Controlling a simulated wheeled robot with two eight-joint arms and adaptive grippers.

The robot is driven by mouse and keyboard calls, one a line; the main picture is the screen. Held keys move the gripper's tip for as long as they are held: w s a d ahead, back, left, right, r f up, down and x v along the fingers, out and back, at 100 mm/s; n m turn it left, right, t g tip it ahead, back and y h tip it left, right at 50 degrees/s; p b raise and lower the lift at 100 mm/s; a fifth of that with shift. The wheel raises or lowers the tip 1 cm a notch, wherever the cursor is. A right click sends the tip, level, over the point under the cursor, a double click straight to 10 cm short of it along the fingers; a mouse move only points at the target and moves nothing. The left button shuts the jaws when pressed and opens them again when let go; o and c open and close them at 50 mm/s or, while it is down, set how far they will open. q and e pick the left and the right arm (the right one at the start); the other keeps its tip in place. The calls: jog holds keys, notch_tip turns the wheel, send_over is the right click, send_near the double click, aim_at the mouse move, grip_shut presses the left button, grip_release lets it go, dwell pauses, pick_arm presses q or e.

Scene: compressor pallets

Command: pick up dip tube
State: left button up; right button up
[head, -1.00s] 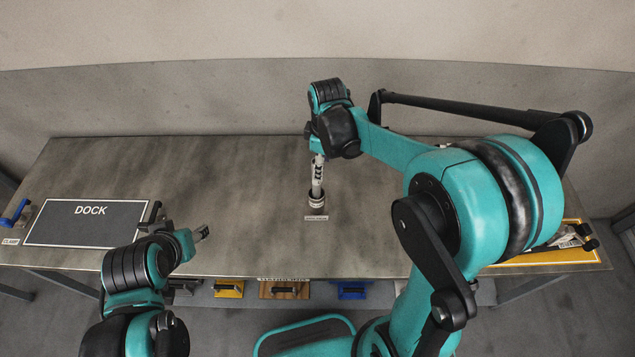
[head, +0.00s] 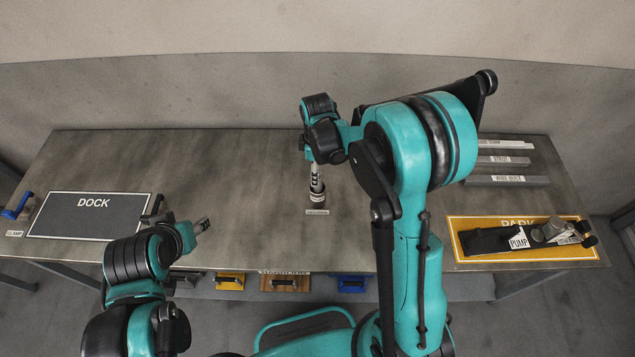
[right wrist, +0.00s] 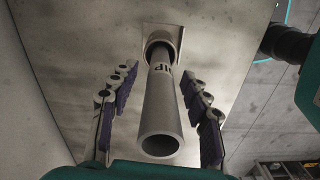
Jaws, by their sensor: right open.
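The dip tube (head: 316,180), a pale grey hollow tube with dark lettering, stands upright in a small round holder (head: 318,197) near the middle of the table. In the right wrist view the tube (right wrist: 160,115) points its open end at the camera, its far end inside the holder (right wrist: 162,37). My right gripper (right wrist: 159,77) is open, one purple-padded finger on each side of the tube, with gaps visible on both sides. In the head view my right wrist hides the tube's top.
A DOCK mat (head: 90,222) lies at left, with a blue clamp (head: 18,207) beside it. At right a yellow-edged PARK mat (head: 470,255) bears a black pump (head: 490,241). Grey bars (head: 505,161) lie behind it. Coloured items sit below the front edge. The table's middle left is clear.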

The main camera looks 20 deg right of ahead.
jog(key=shift+f, duration=0.4)
grip_shut()
jog(key=shift+r, duration=0.15)
